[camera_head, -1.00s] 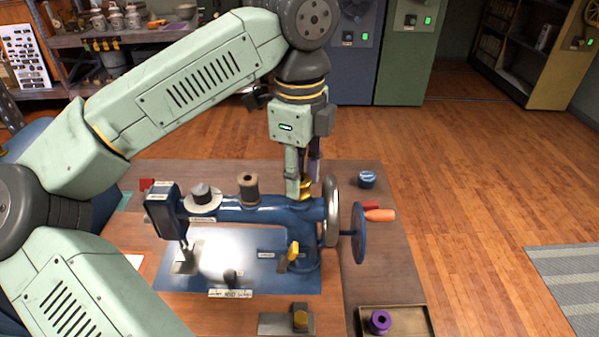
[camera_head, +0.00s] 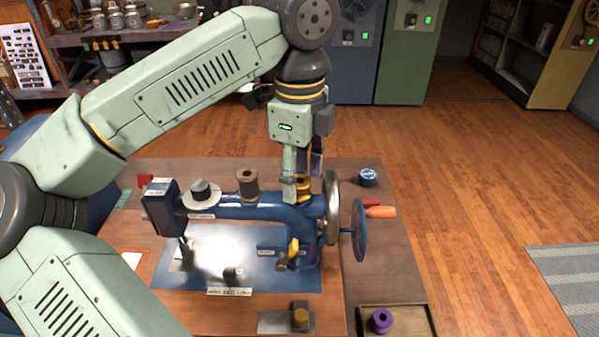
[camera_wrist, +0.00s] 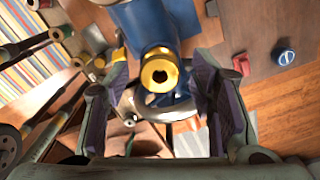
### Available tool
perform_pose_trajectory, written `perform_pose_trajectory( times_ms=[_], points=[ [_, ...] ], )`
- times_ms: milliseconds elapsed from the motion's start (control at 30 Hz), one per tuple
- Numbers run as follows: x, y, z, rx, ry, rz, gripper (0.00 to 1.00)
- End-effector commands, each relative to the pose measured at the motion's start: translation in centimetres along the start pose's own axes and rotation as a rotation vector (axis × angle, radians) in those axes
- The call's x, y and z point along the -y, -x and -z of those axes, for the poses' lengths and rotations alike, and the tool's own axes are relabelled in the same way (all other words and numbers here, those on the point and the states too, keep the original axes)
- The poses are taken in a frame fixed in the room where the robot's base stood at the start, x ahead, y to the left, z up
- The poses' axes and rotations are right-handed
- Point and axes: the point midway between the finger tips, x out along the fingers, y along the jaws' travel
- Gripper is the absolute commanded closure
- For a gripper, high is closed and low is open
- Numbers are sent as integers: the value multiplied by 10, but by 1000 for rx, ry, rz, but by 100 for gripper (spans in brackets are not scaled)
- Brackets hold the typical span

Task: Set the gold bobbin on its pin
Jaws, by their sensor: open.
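The gold bobbin (camera_head: 304,188) stands on top of the right end of the blue sewing machine (camera_head: 260,212), close to the handwheel. In the wrist view the gold bobbin (camera_wrist: 160,72) shows end-on with a dark central hole. The pin cannot be made out; the bobbin hides the spot beneath it. My gripper (camera_head: 307,179) is open above and around the bobbin. In the wrist view the two jaws of my gripper (camera_wrist: 160,66) stand apart on either side of the bobbin, with gaps visible.
The silver handwheel (camera_head: 332,207) is just right of my gripper. A brown spool (camera_head: 247,184) stands on the machine to the left. A purple bobbin (camera_head: 381,320) sits in a tray (camera_head: 420,317) at the front right. A blue tin (camera_head: 367,177) lies behind on the table.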

Motion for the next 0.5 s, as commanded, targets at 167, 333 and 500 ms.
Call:
perform_pose_trajectory(
  times_ms=[167, 333, 500],
  points=[
    [0, 0, 0, 0, 0, 0, 48],
    [0, 4, 0, 1, 1, 1, 48],
    [1, 28, 0, 3, 3, 3, 48]
  ],
)
